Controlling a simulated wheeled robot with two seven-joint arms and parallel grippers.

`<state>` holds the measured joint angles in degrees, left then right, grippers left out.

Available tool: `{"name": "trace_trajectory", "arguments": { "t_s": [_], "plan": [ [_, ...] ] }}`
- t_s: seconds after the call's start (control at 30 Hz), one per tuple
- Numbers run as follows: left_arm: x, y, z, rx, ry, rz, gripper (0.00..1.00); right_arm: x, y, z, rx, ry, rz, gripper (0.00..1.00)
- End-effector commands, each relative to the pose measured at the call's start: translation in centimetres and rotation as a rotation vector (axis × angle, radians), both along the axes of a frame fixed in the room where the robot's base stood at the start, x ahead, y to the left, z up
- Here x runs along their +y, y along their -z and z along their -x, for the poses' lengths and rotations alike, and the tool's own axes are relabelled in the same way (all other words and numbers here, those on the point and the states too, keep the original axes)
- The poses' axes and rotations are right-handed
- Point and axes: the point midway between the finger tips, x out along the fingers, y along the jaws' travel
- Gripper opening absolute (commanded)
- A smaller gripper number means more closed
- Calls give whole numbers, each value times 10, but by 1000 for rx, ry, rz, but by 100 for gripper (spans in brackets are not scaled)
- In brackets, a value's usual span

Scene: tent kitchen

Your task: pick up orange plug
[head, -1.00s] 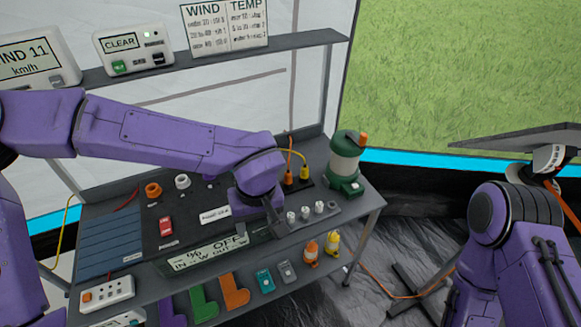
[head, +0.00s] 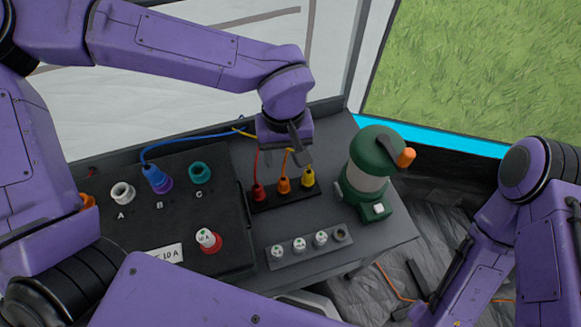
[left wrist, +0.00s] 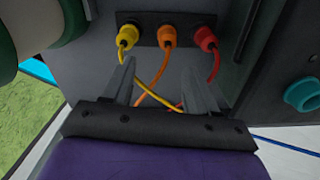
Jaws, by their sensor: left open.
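The orange plug (head: 284,186) stands in a black strip (head: 262,208) between a red plug (head: 259,192) and a yellow plug (head: 308,178). An orange cord rises from it. In the left wrist view the orange plug (left wrist: 168,36) sits between the yellow plug (left wrist: 127,35) and the red plug (left wrist: 207,39). My left gripper (head: 300,157) is open just above and behind the plugs, pointing down. In the left wrist view its fingers (left wrist: 159,72) stand apart, short of the orange plug, with the yellow and orange cords between them. My right gripper is out of view.
A green and white lantern (head: 368,175) stands close to the right of the plugs. A black panel with sockets A, B and C (head: 165,220) is on the left; a blue plug (head: 157,179) is at B.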

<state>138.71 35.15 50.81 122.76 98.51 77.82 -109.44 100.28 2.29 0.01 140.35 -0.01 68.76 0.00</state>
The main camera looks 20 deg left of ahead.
Motion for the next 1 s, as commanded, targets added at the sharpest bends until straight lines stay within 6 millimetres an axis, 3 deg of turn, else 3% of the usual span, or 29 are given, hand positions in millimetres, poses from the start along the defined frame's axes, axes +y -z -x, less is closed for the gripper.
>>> {"name": "trace_trajectory", "arguments": {
  "t_s": [0.5,0.77,0.93,1.0],
  "plan": [
    [0,84,-2,12,4,-2,58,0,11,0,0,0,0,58],
    [0,87,-2,10,3,0,58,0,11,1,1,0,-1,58],
    [0,87,-2,10,3,0,3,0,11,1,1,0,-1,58],
    [0,87,-2,10,3,0,0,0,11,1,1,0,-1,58]
  ]
}}
